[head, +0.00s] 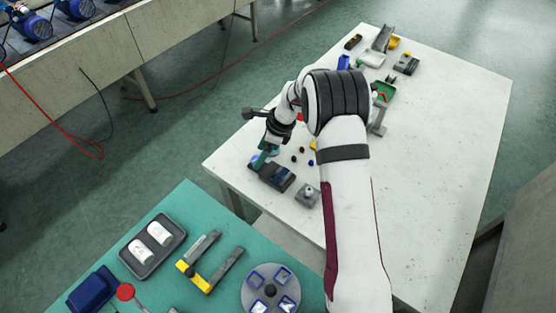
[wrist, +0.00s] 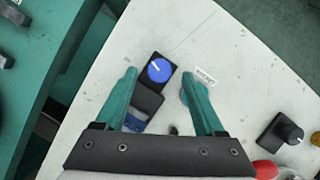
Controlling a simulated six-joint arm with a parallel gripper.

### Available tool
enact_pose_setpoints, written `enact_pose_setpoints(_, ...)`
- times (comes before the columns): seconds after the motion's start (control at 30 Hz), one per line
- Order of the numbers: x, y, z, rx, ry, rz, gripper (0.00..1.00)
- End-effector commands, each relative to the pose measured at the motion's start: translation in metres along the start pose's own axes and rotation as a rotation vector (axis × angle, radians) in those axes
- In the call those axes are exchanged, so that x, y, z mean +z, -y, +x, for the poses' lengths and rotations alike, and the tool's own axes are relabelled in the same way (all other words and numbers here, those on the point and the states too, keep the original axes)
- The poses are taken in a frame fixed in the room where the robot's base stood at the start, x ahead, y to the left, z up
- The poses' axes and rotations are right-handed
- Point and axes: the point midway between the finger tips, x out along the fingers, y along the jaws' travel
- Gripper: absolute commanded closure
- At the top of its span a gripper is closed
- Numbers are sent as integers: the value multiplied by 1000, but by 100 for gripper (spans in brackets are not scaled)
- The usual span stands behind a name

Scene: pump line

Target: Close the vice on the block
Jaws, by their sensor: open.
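My gripper (wrist: 165,78) is open, with its two green fingers apart and nothing between the tips. In the head view my gripper (head: 262,158) hangs over the left corner of the white table. Under it stands a dark grey device (head: 278,177) with a blue end. In the wrist view this device (wrist: 148,100) shows a round blue knob (wrist: 159,70) with a white mark, seen between the fingers from above. Part of the device is hidden by the gripper. I cannot tell for sure which thing is the vice or the block.
A grey piece with a round knob (head: 307,195) stands near the device. Small dark and coloured parts (head: 297,155) lie close by. The white table (head: 450,150) is clear at right.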

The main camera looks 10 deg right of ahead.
Motion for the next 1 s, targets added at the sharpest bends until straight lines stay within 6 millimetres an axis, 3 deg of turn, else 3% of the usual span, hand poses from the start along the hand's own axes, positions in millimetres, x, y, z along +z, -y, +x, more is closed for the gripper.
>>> enact_pose_setpoints(0.47,0,1,-136,-2,0,-4,29)
enact_pose_setpoints(0.7,11,-54,-175,27,-37,-246,29)
enact_pose_setpoints(1.0,11,-129,-210,69,-81,-556,29)
